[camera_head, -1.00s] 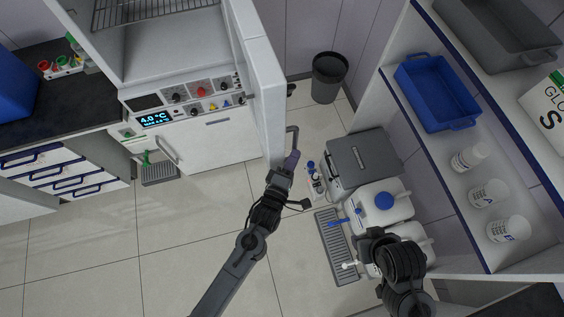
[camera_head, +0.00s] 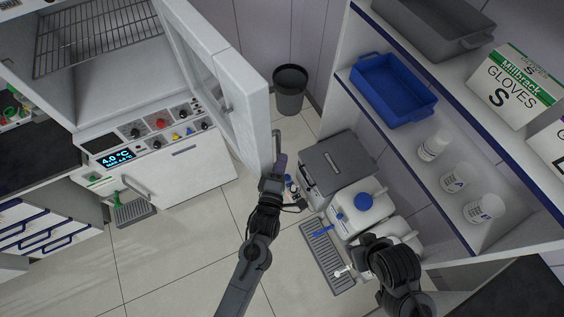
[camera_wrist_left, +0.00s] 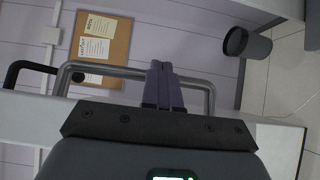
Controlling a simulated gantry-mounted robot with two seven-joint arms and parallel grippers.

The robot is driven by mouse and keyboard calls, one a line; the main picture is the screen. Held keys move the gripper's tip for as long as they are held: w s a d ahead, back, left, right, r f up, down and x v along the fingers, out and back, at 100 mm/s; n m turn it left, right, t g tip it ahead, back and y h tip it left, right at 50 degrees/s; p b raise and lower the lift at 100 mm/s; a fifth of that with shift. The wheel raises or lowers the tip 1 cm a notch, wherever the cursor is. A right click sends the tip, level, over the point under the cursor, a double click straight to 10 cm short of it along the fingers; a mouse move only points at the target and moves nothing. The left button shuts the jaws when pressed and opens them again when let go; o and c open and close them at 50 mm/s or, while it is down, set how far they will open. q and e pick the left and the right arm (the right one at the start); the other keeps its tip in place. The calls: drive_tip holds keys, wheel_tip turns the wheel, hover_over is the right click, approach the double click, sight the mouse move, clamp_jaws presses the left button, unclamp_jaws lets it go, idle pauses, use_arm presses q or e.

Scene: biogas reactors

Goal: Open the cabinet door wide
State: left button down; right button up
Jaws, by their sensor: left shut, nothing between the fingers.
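The cabinet door (camera_head: 247,120) is white with a window and stands swung out from the open white cabinet (camera_head: 100,75). Its inner face and window show in the head view. My left gripper (camera_head: 279,163) is at the door's outer end, by the grey bar handle (camera_head: 276,143). In the left wrist view, its shut purple fingers (camera_wrist_left: 161,75) overlap the handle bar (camera_wrist_left: 105,70) with nothing gripped between them. Whether they touch the bar cannot be told. My right arm is at lower right in the head view; its fingers cannot be made out.
A dark bin (camera_head: 290,88) stands on the floor beyond the door. A grey box (camera_head: 336,162) and white containers with blue caps (camera_head: 363,201) stand right of my left gripper. Shelves with a blue tray (camera_head: 395,90) fill the right.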

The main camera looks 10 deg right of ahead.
use_arm(q)
drive_tip(key=b+v, duration=0.1)
drive_tip(key=v, duration=1)
drive_tip(key=s+a+f+m+g+y, duration=0.1)
drive_tip(key=s+a+m+g+y, duration=0.15)
drive_tip(key=a, duration=0.55)
drive_tip(key=s+a+m+g+y, duration=0.1)
drive_tip(key=s+a+m+g, duration=0.2)
drive_tip(key=a, duration=0.5)
drive_tip(key=s+a+m+g+y, duration=0.3)
drive_tip(key=s+a+m+g, duration=0.3)
drive_tip(key=s+m+g, duration=0.3)
wheel_tip(320, 180, up, 13)
drive_tip(key=s+m+t+p, duration=0.1)
drive_tip(key=p, duration=1.3)
drive_tip(key=shift+s+a+r+m+h, duration=0.1)
drive_tip(key=shift+s+m+h, duration=0.05)
drive_tip(key=shift+m+h, duration=0.1)
